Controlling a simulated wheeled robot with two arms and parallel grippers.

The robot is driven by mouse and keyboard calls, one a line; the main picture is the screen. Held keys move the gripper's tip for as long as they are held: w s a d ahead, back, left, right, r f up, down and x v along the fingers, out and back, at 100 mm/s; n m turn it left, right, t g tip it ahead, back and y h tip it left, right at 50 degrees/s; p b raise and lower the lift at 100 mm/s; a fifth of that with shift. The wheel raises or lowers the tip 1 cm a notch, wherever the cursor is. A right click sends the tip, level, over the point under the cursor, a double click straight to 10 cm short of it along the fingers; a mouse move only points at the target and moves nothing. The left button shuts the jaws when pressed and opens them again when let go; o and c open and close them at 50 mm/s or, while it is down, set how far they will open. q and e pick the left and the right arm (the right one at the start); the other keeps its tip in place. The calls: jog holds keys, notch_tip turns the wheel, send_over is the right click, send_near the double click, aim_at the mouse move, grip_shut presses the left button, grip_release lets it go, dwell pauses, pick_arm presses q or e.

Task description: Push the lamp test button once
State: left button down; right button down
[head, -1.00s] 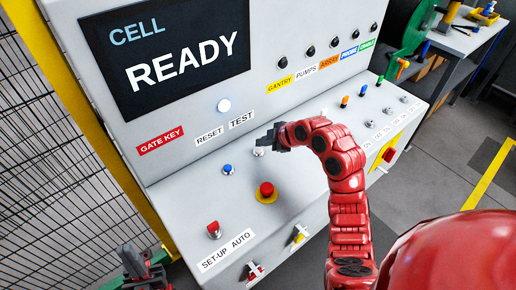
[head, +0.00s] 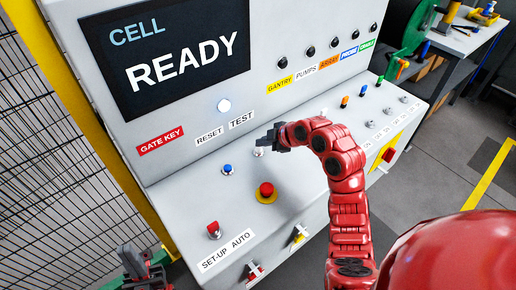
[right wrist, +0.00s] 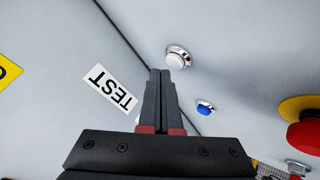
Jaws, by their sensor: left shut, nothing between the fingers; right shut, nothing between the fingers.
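The white lamp test button (head: 258,151) is on the sloping desk of the console, below the TEST label (head: 241,119). In the right wrist view the white button (right wrist: 176,60) shows just beyond my fingertips, slightly to their right. My right gripper (head: 266,142) is shut and empty, its tips close over the button; whether they touch it I cannot tell. The shut fingers also show in the right wrist view (right wrist: 160,73). My left gripper (head: 132,262) is shut and empty at the lower left, away from the buttons.
A blue button (head: 228,169) is beside the white one, below the RESET label (head: 209,135). A red mushroom button (head: 266,189) on a yellow ring stands nearer the front. A red selector (head: 214,229) is at the desk's left. The screen (head: 170,55) reads CELL READY.

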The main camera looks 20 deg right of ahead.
aim_at(262, 151)
dwell(0.4)
jog(key=shift+f+b, duration=0.4)
jog(key=shift+b, duration=0.3)
jog(key=shift+f+b, duration=0.25)
jog(key=shift+b, duration=0.05)
jog(key=shift+r, duration=0.1)
dwell(0.3)
jog(key=shift+r, duration=0.5)
jog(key=shift+r, duration=0.15)
jog(key=shift+r, duration=2.9)
jog(key=shift+r, duration=0.1)
